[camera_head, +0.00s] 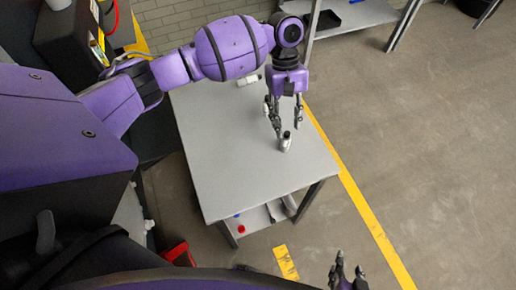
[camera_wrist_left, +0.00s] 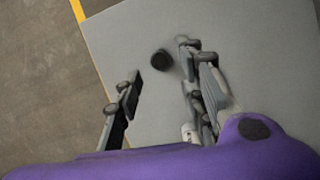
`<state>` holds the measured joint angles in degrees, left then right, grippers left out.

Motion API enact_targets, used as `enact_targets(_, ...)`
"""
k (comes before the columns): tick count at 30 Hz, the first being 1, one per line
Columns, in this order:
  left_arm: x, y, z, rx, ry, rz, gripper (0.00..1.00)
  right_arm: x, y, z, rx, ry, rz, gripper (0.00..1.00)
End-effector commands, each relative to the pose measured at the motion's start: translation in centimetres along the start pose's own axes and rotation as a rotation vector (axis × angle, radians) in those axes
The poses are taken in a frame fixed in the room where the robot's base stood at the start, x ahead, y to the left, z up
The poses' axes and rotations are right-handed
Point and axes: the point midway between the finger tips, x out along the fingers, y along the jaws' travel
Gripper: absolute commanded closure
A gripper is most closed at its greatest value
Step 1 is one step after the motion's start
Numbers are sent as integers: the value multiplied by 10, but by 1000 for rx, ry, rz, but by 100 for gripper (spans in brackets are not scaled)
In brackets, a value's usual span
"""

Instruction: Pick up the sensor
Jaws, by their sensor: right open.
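The sensor, seen as a small upright silver cylinder with a dark top (camera_head: 285,142), stands on the grey table (camera_head: 225,160) near its right edge. My left gripper (camera_head: 286,120) points down at it, just above and behind it in the head view. In the left wrist view the dark round top (camera_wrist_left: 161,60) shows between the tips of the left gripper (camera_wrist_left: 160,72), nearer the right finger. The fingers are apart and I cannot tell whether either touches it. My right gripper (camera_head: 348,272) is open and empty at the bottom edge, away from the table.
A small white object (camera_head: 248,80) lies at the table's back. A lower shelf (camera_head: 255,217) holds red and blue items. A grey bench (camera_head: 360,15) with a black tray stands behind. The tabletop left of the sensor is clear. A yellow floor line (camera_head: 365,215) runs right of the table.

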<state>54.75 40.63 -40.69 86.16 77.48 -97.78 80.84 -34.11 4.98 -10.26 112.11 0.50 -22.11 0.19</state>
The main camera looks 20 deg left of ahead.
Motion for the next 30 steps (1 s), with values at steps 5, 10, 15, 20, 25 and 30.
enact_targets(5, 16, 1, 0, 1, 1, 1, 63, 0, 0, 1, 0, -1, 0, 59)
enact_targets(10, 38, 0, 0, 1, 0, -1, 63, 1, 0, 2, 0, -2, 1, 59)
enact_targets(15, 61, 1, 0, 1, 0, 0, 63, 1, 0, 3, 0, -3, 1, 59)
enact_targets(20, 64, 1, 0, 1, 2, 1, 63, 1, 0, 3, 0, -3, 1, 59)
enact_targets(25, 63, 1, 0, 1, 2, 1, 75, 1, 0, 2, -1, -2, 1, 59)
enact_targets(30, 63, 1, 0, 2, 2, 1, 97, 1, 0, 2, -1, -2, 1, 59)
